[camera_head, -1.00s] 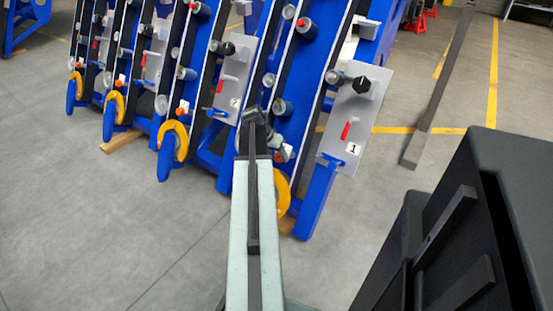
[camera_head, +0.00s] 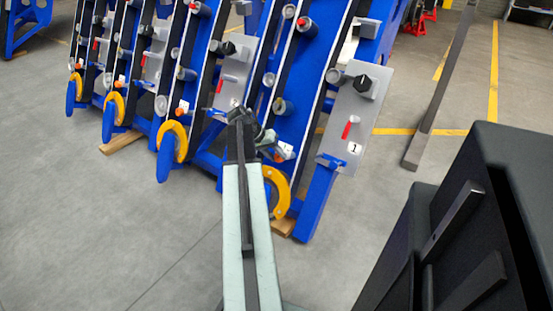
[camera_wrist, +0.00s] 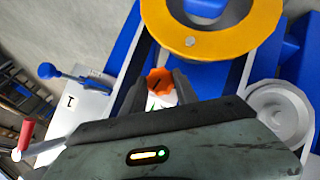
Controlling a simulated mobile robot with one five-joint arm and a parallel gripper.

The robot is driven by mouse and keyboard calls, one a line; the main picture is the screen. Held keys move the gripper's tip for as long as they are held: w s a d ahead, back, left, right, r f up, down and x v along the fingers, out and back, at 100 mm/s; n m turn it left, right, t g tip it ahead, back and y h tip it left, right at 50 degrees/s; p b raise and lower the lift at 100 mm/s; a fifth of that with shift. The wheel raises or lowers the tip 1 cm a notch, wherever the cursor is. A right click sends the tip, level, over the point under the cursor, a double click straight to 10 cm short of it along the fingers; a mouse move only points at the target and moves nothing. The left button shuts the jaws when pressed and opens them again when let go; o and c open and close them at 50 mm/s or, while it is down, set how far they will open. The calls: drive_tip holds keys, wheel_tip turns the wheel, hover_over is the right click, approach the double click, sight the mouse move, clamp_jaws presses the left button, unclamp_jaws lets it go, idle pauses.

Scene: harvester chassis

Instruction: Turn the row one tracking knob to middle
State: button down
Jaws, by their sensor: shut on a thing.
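The row one tracking knob (camera_wrist: 158,80) is orange with a dark mark on its face, and sits on a white base with partly hidden coloured marks. In the wrist view my gripper (camera_wrist: 159,92) has its dark fingers on either side of it, shut on it. In the head view my gripper (camera_head: 272,148) reaches to the lower end of row one. An orange bit of the knob (camera_head: 282,155) shows beside it there, mostly hidden. The grey panel (camera_head: 348,115) labelled 1 is to the right of my gripper. The knob's exact setting is hard to read.
A yellow ring (camera_wrist: 212,28) lies close past the knob in the wrist view. A blue lever (camera_wrist: 72,75) and a red handle (camera_wrist: 26,134) stick out at the left. A round grey part (camera_wrist: 280,112) is at the right. Other blue rows stand left in the head view.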

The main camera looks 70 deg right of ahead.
drive_tip(key=shift+w+f+n+g+b, duration=0.15)
drive_tip(key=shift+w+n+g+b, duration=0.15)
drive_tip(key=shift+n+g+b, duration=0.5)
drive_tip(key=c, duration=0.9)
unclamp_jaws()
drive_tip(key=shift+c, duration=0.2)
drive_tip(key=shift+r, duration=0.25)
drive_tip(key=p+v, duration=0.6)
drive_tip(key=v, duration=0.1)
drive_tip(key=shift+a, duration=0.15)
